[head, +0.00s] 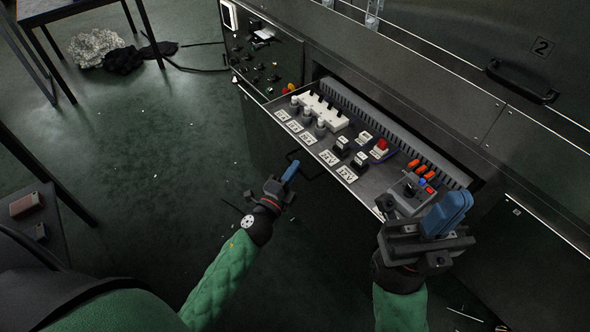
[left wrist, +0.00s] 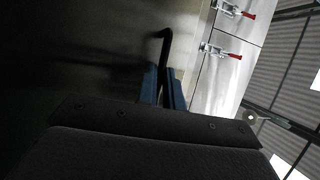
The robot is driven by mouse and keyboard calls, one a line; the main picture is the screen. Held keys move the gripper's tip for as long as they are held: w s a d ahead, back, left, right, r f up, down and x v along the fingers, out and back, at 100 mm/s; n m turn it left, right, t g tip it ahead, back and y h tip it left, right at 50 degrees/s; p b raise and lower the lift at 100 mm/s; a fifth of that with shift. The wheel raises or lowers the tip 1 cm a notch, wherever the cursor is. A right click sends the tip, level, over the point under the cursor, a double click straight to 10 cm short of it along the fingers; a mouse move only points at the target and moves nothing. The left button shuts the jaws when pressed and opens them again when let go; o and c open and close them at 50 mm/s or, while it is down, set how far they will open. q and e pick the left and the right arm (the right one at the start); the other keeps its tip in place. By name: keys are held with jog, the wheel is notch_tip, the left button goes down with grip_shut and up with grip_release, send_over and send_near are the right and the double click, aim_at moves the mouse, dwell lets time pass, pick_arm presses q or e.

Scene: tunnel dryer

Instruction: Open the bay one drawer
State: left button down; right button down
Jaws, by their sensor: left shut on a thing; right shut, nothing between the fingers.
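The bay one drawer (head: 376,200) is slid out of the dark machine front in the head view, showing its inside from above. A thin black handle (head: 297,154) stands out from its front. It also shows in the left wrist view as a bent black bar (left wrist: 166,46). My left gripper (head: 290,171) is shut on this handle, its blue fingers (left wrist: 164,88) on either side of the bar. My right gripper (head: 446,213) is shut and empty, near the drawer's right front corner, and hides part of that corner.
The drawer holds white-labelled switches, a red button (head: 381,145), orange pieces (head: 420,169) and a grey joystick box (head: 409,192). A panel with black knobs (head: 262,62) is left of it. A door marked 2 (head: 542,46) is at right. The green floor left of the drawer is mostly clear.

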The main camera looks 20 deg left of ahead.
pick_arm(q)
jog(key=c, duration=1.5)
grip_release()
jog(key=shift+c, duration=0.2)
jog(key=shift+s, duration=0.1)
jog(key=v, duration=0.7)
jog(key=shift+s, duration=0.25)
jog(key=shift+a+f, duration=0.1)
